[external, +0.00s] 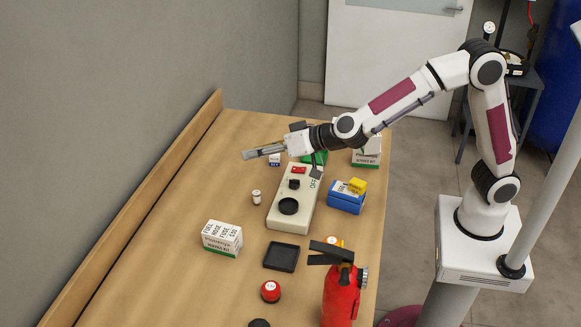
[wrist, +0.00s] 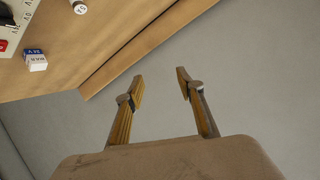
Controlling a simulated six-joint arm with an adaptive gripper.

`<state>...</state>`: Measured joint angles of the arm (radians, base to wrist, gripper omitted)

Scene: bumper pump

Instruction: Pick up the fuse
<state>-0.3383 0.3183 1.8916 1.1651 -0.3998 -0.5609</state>
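A small white cylinder (external: 256,197), which looks like the fuse, stands upright on the table left of the pale control box. It also shows at the top edge of the wrist view (wrist: 80,8), partly cut off. My gripper (external: 248,154) is above the far part of the table, pointing left, well apart from the cylinder. In the wrist view my gripper (wrist: 160,88) has its two fingers spread with nothing between them. A small blue-and-white box (wrist: 36,60) lies near the table edge, and it shows below my gripper in the external view (external: 274,160).
The pale control box (external: 280,217) with buttons stands mid-table. A white carton (external: 222,237), black tray (external: 281,257), red button (external: 270,291), blue box (external: 346,198) and fire extinguisher (external: 341,295) surround it. A wooden ledge (external: 150,205) runs along the wall. The table's left side is clear.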

